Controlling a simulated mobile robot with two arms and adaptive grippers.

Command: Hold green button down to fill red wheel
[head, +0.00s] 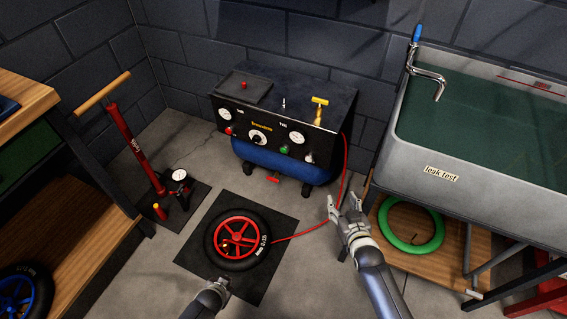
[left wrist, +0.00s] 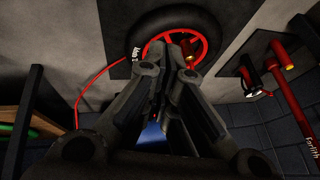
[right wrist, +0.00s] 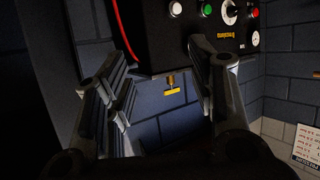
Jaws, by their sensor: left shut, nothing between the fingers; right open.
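The red wheel (head: 222,231), with a black tyre, lies flat on a dark floor mat. It also shows in the left wrist view (left wrist: 203,50). The green button (head: 284,150) is on the front panel of the black and blue compressor (head: 285,172); it also shows in the right wrist view (right wrist: 207,9). A red hose (head: 304,233) runs from the compressor's right side to the wheel. My left gripper (head: 222,284) is shut and empty at the wheel's near edge. My right gripper (head: 338,204) is open and empty, in front of and right of the compressor, apart from the button.
A red floor pump (head: 133,150) stands left of the compressor. The grey sink (head: 440,165) stands at right, with a green tyre (head: 411,244) on the shelf below. A wooden bench (head: 60,185) is at left, with a blue wheel (head: 18,296) near it.

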